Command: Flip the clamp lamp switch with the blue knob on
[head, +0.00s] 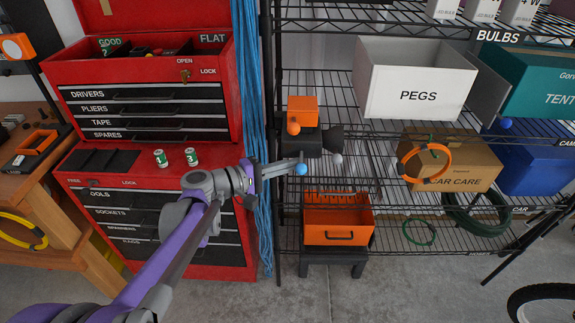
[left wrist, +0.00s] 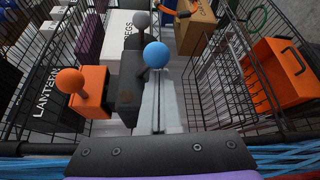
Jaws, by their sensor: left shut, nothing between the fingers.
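A blue knob (head: 302,169) shows at the fingertips of my left gripper (head: 296,160). In the left wrist view the blue knob (left wrist: 155,54) is right at the far end of the shut fingers (left wrist: 157,82); I cannot tell whether they touch it. A dark unit (head: 313,140) with an orange block (head: 303,108) stands behind it on the wire shelf. A grey knob (head: 337,158) and an orange knob (head: 293,127) are close by. The lamp itself and the blue knob's switch position are not clear. My right gripper is not in view.
The PEGS box (head: 415,75) and CAR CARE box (head: 465,165) stand right of the dark unit. An orange bin (head: 338,222) is below. Blue cables (head: 252,60) hang left of the rack.

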